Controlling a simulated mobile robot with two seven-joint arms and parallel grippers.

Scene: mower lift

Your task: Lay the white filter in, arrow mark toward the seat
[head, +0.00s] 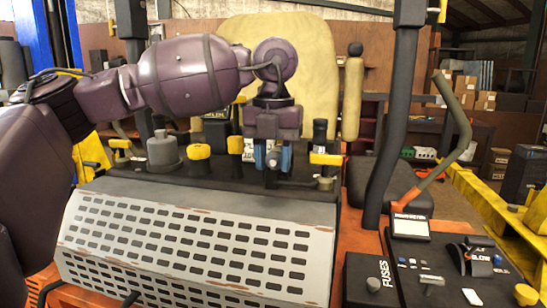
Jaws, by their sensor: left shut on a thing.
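My left gripper (272,160) points down over the dark engine deck behind the perforated grey cover, in front of the tan seat (305,60). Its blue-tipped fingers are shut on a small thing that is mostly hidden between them. I cannot make out an arrow mark on it. A small pale patch (248,150) shows just left of the fingers; I cannot tell whether it is part of the white filter or a label. My right gripper is not in view.
Yellow-capped parts (198,152) stand left of the gripper, and a yellow-topped part (326,158) stands close on its right. The perforated grey cover (200,240) lies in front. A control panel (440,265) and a bent lever (455,125) are at the right.

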